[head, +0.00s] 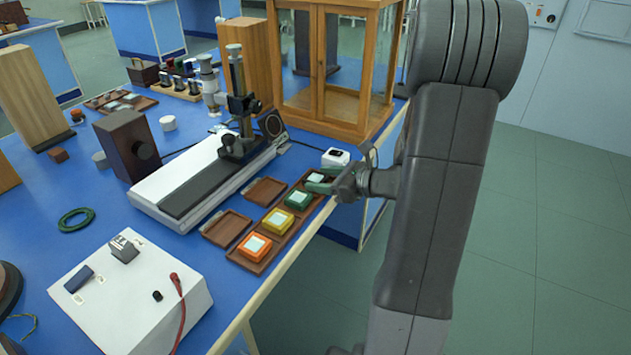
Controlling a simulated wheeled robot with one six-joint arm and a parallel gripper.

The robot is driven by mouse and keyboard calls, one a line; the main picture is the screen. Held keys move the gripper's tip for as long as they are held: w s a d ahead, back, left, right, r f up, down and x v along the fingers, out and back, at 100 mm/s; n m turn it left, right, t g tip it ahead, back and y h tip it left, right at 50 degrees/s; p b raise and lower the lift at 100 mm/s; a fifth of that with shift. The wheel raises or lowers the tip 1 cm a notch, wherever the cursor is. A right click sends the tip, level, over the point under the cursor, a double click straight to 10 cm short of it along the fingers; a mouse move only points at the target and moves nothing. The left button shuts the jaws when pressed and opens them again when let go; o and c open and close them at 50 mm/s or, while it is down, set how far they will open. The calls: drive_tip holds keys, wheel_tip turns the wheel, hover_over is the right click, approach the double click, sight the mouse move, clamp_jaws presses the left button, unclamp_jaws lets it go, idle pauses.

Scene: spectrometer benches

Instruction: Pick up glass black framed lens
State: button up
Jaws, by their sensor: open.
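A long wooden tray (250,266) at the bench's right edge holds a row of small square framed glass pieces. They are an orange one (255,245), a yellow one (278,220) and a green one (298,200). At the far end of the row, a dark-framed piece with a pale glass face (316,178) looks like the black framed lens. My gripper (328,182) is open at that far end, partly covering the dark-framed piece. I cannot tell whether its fingers touch it or are around it.
Two empty brown trays, one nearer (227,228) and one farther (265,191), lie left of the row. A white-based rail instrument (185,180) stands beyond them. A glass-fronted wooden cabinet (345,125) stands behind. A white box with a red lead (135,300) is in front.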

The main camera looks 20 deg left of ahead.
drive_tip(key=c, duration=0.7)
drive_tip(key=shift+c, duration=0.2)
drive_tip(key=shift+r, duration=0.15)
